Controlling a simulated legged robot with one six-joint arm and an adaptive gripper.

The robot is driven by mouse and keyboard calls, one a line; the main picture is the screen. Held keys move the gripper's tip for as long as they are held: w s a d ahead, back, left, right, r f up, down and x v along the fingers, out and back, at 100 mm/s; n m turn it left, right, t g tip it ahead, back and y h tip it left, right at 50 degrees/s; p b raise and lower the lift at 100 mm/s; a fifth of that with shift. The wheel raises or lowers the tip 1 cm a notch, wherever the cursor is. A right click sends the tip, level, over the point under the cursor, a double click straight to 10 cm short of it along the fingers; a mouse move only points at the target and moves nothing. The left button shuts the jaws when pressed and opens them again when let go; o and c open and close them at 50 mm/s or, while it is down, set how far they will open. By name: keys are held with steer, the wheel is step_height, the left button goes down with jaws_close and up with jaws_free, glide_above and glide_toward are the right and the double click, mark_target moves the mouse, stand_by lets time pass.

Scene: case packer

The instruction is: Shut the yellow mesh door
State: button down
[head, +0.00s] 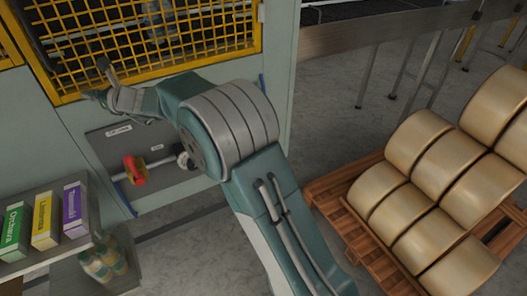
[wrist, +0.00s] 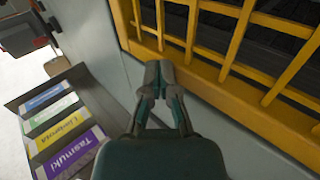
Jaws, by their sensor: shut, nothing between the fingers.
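The yellow mesh door (head: 203,53) spans the upper left of the head view, set in a grey-green cabinet. Its yellow frame and bars (wrist: 212,68) also fill the upper right of the wrist view. My gripper (head: 100,79) is at the lower left part of the door in the head view, with its fingers close to the lower frame. In the wrist view my gripper (wrist: 159,70) is shut and empty, its tips beside the lower frame bar. I cannot tell whether they touch it. Whether the door stands ajar is not clear.
A panel with a red-handled switch (head: 134,171) is below the door. A shelf (head: 45,254) with labelled boxes (head: 45,219) stands at the lower left. A wooden pallet (head: 347,222) with several tan rolls (head: 418,140) is at the right. The floor between is clear.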

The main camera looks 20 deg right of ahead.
steer(key=shift+w+d+r, duration=0.25)
steer(key=shift+w+d, duration=0.1)
steer(key=shift+w, duration=0.3)
steer(key=shift+a, duration=0.15)
steer(key=shift+w, duration=0.1)
